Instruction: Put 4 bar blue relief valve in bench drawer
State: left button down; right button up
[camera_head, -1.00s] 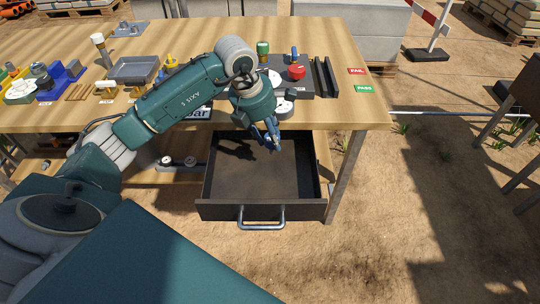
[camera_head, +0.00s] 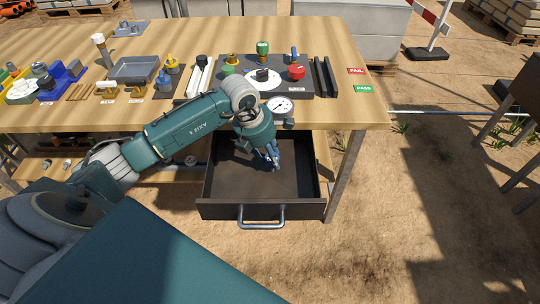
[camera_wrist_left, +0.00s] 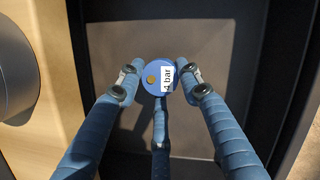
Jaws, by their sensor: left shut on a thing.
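The blue relief valve (camera_wrist_left: 158,76) with a white "4 bar" label is between the fingertips of my left gripper (camera_wrist_left: 160,82) in the left wrist view. The left gripper (camera_head: 274,163) is shut on it and points down into the open bench drawer (camera_head: 261,211). The dark drawer floor lies behind the valve in the left wrist view. In the head view the fingers mostly hide the valve. I cannot tell whether the valve touches the drawer floor. My right gripper is not in view.
The wooden bench top (camera_head: 335,112) stands above and behind the drawer. It carries a dark test block with a red knob (camera_head: 296,72), a pressure gauge (camera_head: 280,105), a grey tray (camera_head: 134,69) and other valves.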

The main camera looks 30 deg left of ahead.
pick_arm(q)
jog(key=c, duration=1.2)
grip_release()
jog(key=shift+o, duration=0.2)
jog(key=shift+r, duration=0.25)
jog(key=v, duration=1.1)
jog(key=shift+r+b, duration=0.35)
jog(key=shift+b, duration=0.05)
jog(key=shift+s+a, duration=0.1)
jog(key=shift+s, duration=0.05)
